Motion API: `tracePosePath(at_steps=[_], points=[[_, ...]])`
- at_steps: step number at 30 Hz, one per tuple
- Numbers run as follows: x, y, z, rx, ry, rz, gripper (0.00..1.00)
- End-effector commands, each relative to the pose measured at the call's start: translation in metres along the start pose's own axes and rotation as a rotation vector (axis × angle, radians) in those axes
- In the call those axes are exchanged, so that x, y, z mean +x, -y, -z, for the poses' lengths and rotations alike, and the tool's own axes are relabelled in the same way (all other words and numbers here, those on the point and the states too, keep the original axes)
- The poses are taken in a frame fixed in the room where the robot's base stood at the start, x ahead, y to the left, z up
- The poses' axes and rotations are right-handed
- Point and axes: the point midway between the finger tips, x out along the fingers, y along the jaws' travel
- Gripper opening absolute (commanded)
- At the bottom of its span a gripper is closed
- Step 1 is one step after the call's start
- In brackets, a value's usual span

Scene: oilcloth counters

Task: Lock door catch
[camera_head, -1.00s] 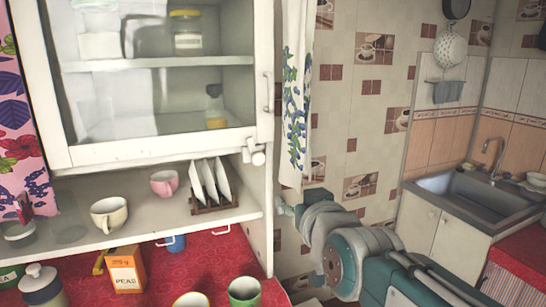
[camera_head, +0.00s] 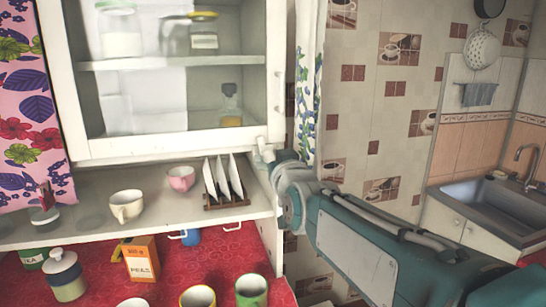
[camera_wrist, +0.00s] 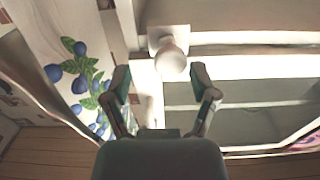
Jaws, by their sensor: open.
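The door catch (camera_head: 264,146) is a small white piece at the lower right corner of the white, glass-fronted cabinet door (camera_head: 180,145). In the wrist view the catch (camera_wrist: 172,60) shows as a round white knob on a squarish plate. My gripper (camera_wrist: 160,76) is open, with one finger on each side and the knob just beyond the fingertips, apart from them. In the head view my gripper (camera_head: 272,160) is at the catch, and my wrist partly hides that spot. Whether the catch is turned to lock is unclear.
Below the door, a shelf (camera_head: 160,222) holds a cream cup (camera_head: 126,206), a pink cup (camera_head: 181,178) and a plate rack (camera_head: 226,203). A blueberry-print curtain (camera_head: 306,95) hangs close right of the cabinet. Mugs and jars stand on the red counter (camera_head: 95,275).

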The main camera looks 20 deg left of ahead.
Motion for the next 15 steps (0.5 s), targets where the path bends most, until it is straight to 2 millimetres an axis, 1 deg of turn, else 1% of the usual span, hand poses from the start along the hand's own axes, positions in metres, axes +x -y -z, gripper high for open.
tracePosePath(at_steps=[1,5,13,14,15], points=[[0.0066,0.0010,-0.0015,0.000,0.002,0.001,0.75],[0.0149,0.0017,-0.0016,-0.001,0.003,0.002,0.75],[0.0141,-0.0012,0.0001,0.002,0.000,0.000,0.75],[0.0138,-0.0016,0.0003,0.002,0.000,0.000,0.71],[0.0135,-0.0019,0.0004,0.002,0.000,0.000,0.53]])
